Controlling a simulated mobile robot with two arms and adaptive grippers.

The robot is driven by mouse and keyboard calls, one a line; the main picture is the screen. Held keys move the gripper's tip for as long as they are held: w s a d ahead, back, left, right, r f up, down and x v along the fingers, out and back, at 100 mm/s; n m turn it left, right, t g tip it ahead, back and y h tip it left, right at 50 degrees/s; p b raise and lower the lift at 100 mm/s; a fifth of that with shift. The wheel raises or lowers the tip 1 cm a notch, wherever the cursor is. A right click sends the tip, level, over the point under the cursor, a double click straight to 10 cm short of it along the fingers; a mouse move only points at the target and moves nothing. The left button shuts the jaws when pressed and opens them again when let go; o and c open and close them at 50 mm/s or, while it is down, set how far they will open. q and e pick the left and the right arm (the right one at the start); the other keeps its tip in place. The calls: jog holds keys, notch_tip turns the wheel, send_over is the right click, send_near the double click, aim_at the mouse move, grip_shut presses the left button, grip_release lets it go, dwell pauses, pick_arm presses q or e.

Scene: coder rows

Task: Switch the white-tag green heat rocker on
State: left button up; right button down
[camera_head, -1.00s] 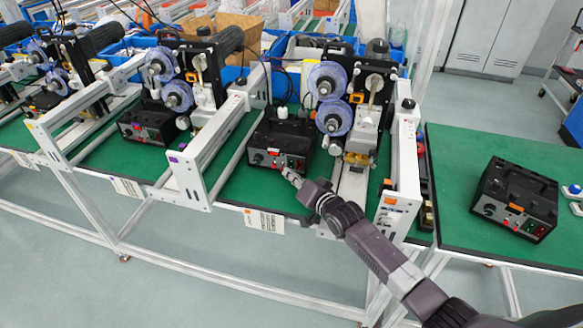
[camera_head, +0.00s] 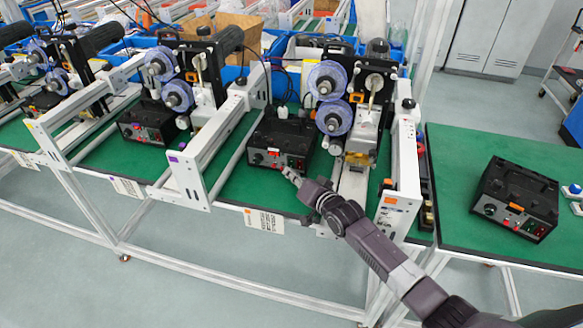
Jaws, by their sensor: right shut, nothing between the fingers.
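A black control box (camera_head: 281,138) stands on the green mat of the middle-right station. Its front panel has a knob at the left and small red and green controls at the right. A white piece (camera_head: 283,112) shows on or just behind its top; I cannot tell whether it is the tag. My right gripper (camera_head: 288,172) is shut and empty, its tips just in front of the panel's lower right part. I cannot tell whether they touch it. The green heat rocker is too small to make out, and its position cannot be read. My left gripper is not in view.
Similar black boxes stand at the left station (camera_head: 147,122) and on the right table (camera_head: 515,199). White frame rails (camera_head: 190,178) flank the middle-right station. Blue film rolls (camera_head: 327,80) hang above and right of the box. Bare green mat (camera_head: 240,190) lies in front.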

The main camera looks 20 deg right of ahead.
jog(key=shift+w+d+f, duration=0.1)
jog(key=shift+w+d, duration=0.05)
jog(key=shift+w, duration=0.05)
jog(key=shift+w+d+b, duration=0.2)
jog(key=shift+w+b, duration=0.1)
jog(key=shift+b, duration=0.05)
dwell(0.5)
dwell(0.4)
jog(key=shift+s+a+p, duration=0.3)
jog(key=shift+s+p, duration=0.15)
jog(key=shift+p, duration=0.3)
jog(key=shift+s+a+r, duration=0.1)
jog(key=shift+s+r, duration=0.05)
jog(key=shift+r, duration=0.05)
jog(key=shift+s+f, duration=0.1)
